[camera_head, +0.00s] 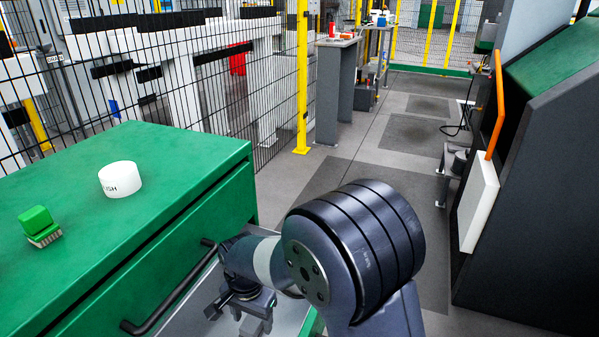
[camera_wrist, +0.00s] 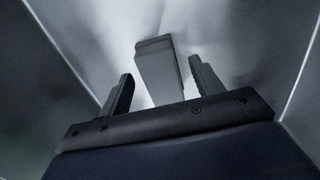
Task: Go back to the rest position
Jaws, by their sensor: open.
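My gripper (camera_head: 238,314) hangs low over the open drawer (camera_head: 192,318) of the green cabinet (camera_head: 190,165), with my arm reaching in from the right. In the wrist view the two fingers of my gripper (camera_wrist: 160,76) stand apart. A grey block-like object (camera_wrist: 158,68) shows beyond and between them, with pale metal drawer surfaces around it. I cannot tell how far it is from the fingertips. No finger is seen closing on it.
A white round container (camera_head: 120,179) and a green brush-like block (camera_head: 39,225) sit on the cabinet top. The drawer's dark handle (camera_head: 165,292) is left of my gripper. A dark machine (camera_head: 535,190) stands right; open floor (camera_head: 330,175) lies between.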

